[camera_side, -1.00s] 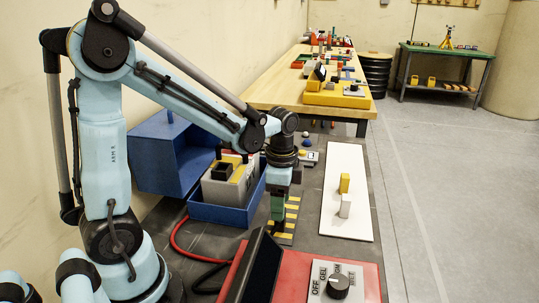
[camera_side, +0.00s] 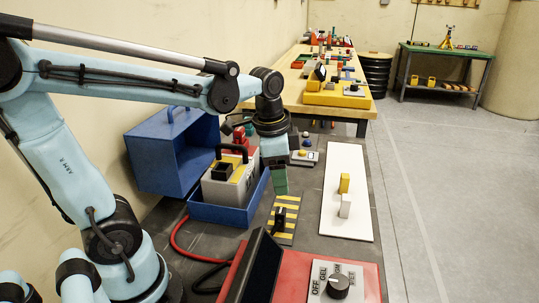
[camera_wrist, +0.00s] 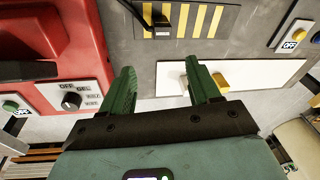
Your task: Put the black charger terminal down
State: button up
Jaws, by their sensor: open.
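The black charger terminal (camera_side: 280,217) stands on the yellow-and-black striped pad (camera_side: 289,205) on the dark bench.
A grey battery (camera_side: 232,185) sits in a blue tray (camera_side: 222,213) left of the pad. A white board (camera_side: 347,215) with a yellow and a white block lies to the right. A red charger (camera_side: 318,277) with a black knob (camera_side: 338,286) is in front.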

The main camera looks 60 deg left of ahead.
jog(key=s+d+n+t, duration=0.1)
jog(key=n, duration=0.1)
jog(key=s+d+n+t, duration=0.1)
jog(key=n+t, duration=0.1)
jog(key=s+d+f+n+t, duration=0.1)
jog(key=n+t, duration=0.1)
jog(key=shift+o, duration=0.2)
